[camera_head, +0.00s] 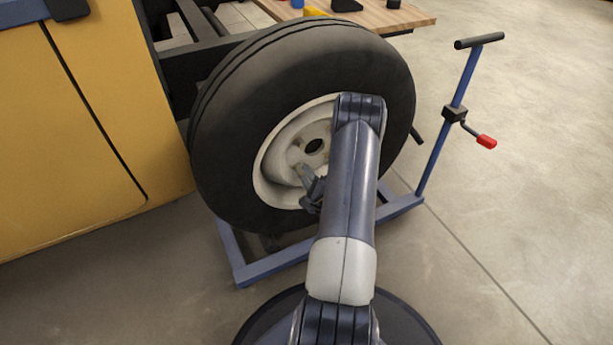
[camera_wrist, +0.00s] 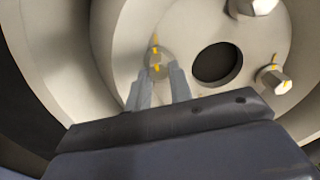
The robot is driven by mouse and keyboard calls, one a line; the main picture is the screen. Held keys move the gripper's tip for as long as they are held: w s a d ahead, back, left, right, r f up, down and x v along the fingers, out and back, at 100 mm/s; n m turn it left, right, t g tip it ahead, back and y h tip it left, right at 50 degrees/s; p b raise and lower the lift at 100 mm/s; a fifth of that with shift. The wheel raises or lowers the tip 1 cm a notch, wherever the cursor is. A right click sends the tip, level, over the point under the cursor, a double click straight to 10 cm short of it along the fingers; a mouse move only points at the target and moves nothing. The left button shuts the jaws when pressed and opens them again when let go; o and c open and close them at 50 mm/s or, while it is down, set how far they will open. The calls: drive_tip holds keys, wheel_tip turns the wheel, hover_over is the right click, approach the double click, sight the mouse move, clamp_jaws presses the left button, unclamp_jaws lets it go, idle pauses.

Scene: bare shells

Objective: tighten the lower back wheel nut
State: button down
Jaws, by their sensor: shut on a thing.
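The wheel (camera_head: 230,120) has a black tyre and a pale rim (camera_head: 275,155) with a dark centre hole (camera_wrist: 217,63). My gripper (camera_head: 304,172) reaches the lower left part of the hub in the head view. In the wrist view, my gripper's two grey fingers (camera_wrist: 160,84) are shut on a wheel nut (camera_wrist: 158,60) left of the centre hole. Yellow marks show at this nut and on the rim just above it. Two other nuts show: one at the top (camera_wrist: 254,6) and one at the right (camera_wrist: 273,80), the latter with yellow marks. My arm hides the hub's right side in the head view.
A blue wheel stand (camera_head: 262,266) lies under the wheel, with an upright post (camera_head: 436,150) and red-handled crank (camera_head: 487,141) at right. A yellow vehicle body (camera_head: 75,130) stands left. A wooden bench (camera_head: 400,15) is behind. The floor at right is clear.

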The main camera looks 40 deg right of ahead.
drive_tip(key=shift+f+m, duration=0.1)
drive_tip(key=shift+m, duration=1.1)
drive_tip(key=c, duration=1.3)
unclamp_jaws()
drive_tip(key=shift+o, duration=0.2)
drive_tip(key=shift+s, duration=0.1)
drive_tip(key=p+v, duration=0.2)
drive_tip(key=v, duration=0.8)
drive_tip(key=shift+s+p, duration=0.35)
drive_tip(key=shift+p, duration=0.05)
